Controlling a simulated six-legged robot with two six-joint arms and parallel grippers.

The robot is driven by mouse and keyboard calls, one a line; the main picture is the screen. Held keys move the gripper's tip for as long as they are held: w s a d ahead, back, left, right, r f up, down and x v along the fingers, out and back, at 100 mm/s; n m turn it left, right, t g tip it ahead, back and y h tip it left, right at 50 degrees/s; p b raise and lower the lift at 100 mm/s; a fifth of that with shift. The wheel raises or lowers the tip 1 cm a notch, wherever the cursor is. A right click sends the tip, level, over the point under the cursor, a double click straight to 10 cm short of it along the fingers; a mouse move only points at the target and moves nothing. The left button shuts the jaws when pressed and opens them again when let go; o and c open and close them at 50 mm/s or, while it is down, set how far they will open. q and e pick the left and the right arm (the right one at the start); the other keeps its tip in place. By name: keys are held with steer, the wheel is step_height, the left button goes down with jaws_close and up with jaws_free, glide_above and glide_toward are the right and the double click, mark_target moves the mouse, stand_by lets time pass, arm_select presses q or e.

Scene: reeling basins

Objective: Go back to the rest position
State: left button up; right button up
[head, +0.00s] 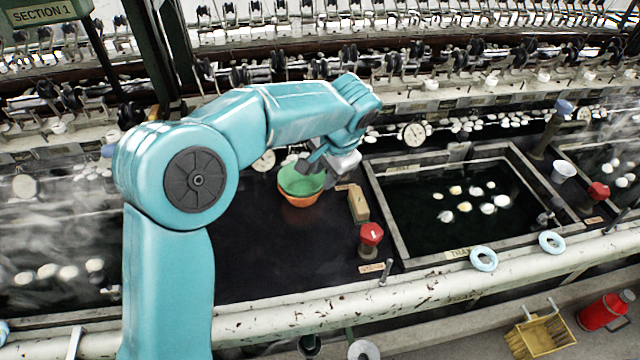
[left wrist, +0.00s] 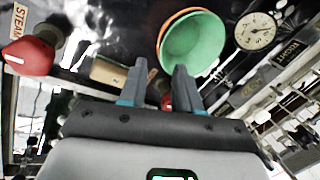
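My left gripper (head: 322,160) reaches in over the dark counter from the left arm. In the left wrist view its two dark fingers (left wrist: 159,88) stand apart with nothing between them. A green bowl (head: 301,180) sits in an orange bowl (head: 300,201) on the counter, just below and left of the fingers in the head view. The green bowl (left wrist: 196,42) and the orange rim show beyond the fingertips in the left wrist view; I cannot tell from these frames whether a finger touches them. My right gripper is not in view.
A tan block (head: 358,204) and a red valve knob (head: 371,233) stand right of the bowls. Farther right is a basin (head: 398,228) of dark water with several pale cocoons. A pale pipe (head: 330,306) runs along the front. Reeling machinery lines the back.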

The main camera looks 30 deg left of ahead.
arm_select(q)
steer(key=v, duration=0.2)
steer(key=shift+s+d+r, duration=0.1)
steer(key=shift+s+r, duration=0.05)
steer(key=shift+r, duration=0.1)
stand_by(0.4)
